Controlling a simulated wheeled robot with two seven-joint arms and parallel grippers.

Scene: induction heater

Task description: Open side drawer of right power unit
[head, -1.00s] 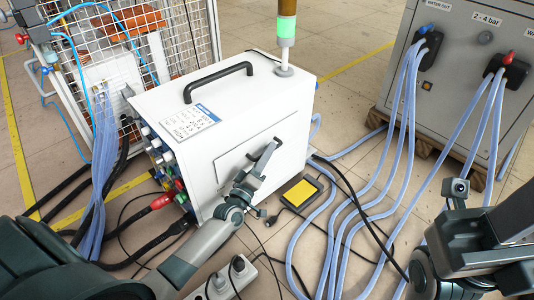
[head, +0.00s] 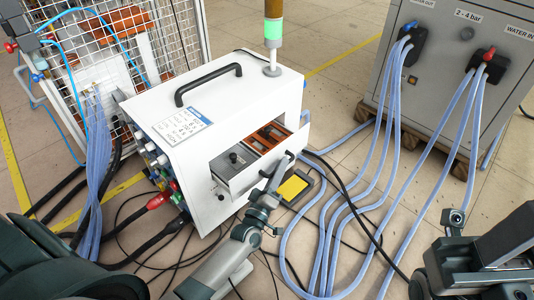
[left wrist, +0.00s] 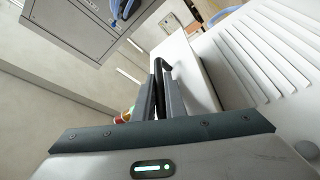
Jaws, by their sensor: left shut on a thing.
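The power unit (head: 190,92) is a white box with a black top handle, standing on the floor in the middle of the head view. Its side drawer (head: 240,181) is pulled part way out, showing orange-brown and grey contents inside. My left gripper (head: 278,172) is shut on the drawer handle (head: 290,157) at the drawer's front. In the left wrist view the fingers (left wrist: 160,92) close around the dark handle (left wrist: 163,65). My right gripper (head: 432,284) is at the lower right, away from the unit; its fingertips are not clear.
A grey cabinet (head: 440,75) with several blue hoses stands at the right. The hoses (head: 345,220) and black cables run over the floor near the drawer. A yellow-topped device (head: 293,188) lies beside the drawer. A wire-mesh cage (head: 135,50) stands at the back left.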

